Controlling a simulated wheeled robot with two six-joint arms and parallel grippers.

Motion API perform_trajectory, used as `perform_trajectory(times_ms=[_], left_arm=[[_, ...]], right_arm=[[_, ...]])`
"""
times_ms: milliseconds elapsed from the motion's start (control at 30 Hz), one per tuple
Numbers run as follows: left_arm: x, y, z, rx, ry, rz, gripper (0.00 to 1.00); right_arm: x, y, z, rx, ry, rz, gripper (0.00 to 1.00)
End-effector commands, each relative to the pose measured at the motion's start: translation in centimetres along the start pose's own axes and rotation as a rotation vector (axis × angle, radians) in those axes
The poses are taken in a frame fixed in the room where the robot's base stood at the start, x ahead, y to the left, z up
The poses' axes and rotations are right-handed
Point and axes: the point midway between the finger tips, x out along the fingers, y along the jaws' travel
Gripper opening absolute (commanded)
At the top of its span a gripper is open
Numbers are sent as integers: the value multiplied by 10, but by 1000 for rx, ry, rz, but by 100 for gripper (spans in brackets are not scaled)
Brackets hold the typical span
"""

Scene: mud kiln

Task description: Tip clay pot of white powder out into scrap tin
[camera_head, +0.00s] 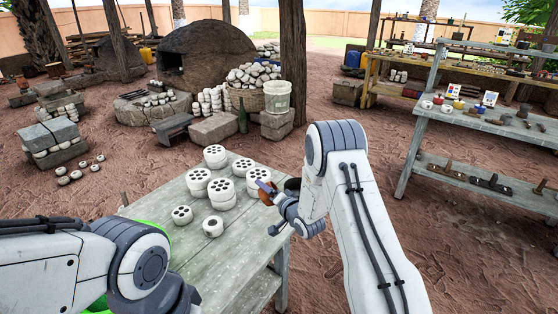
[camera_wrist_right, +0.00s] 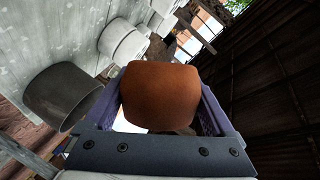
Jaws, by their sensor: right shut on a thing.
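The brown clay pot (camera_wrist_right: 160,95) fills the middle of the right wrist view, between the two purple fingers of my right gripper (camera_wrist_right: 160,108), which is shut on it. In the head view the pot (camera_head: 267,197) shows small at the table's right side, partly hidden by my right gripper (camera_head: 263,188). The pot looks tilted, and its mouth and any white powder are hidden. A dark grey tin (camera_wrist_right: 62,92) stands on the table beside the pot; in the head view it (camera_head: 293,185) is mostly hidden behind my right arm. My left gripper is out of view.
White round pieces with dark holes (camera_head: 215,156) stand in several stacks on the grey wooden table (camera_head: 165,210), left of the pot. The table's right edge is close to the tin. Shelves (camera_head: 460,125) stand farther right, a kiln (camera_head: 210,62) behind.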

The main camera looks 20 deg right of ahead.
Motion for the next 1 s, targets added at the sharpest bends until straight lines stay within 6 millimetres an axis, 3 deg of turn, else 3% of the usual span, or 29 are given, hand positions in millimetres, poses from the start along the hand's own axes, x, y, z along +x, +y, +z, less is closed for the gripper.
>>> perform_trajectory(times_ms=[33,200,400,700,1000], left_arm=[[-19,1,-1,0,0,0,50],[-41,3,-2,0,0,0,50],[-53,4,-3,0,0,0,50],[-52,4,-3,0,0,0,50],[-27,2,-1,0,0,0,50]], right_arm=[[14,-5,-20,-106,-29,11,14],[46,13,-62,-406,-114,42,14],[61,30,-99,-577,-144,57,14],[62,26,-116,-715,-139,89,14],[58,12,-130,-930,-117,160,14]])
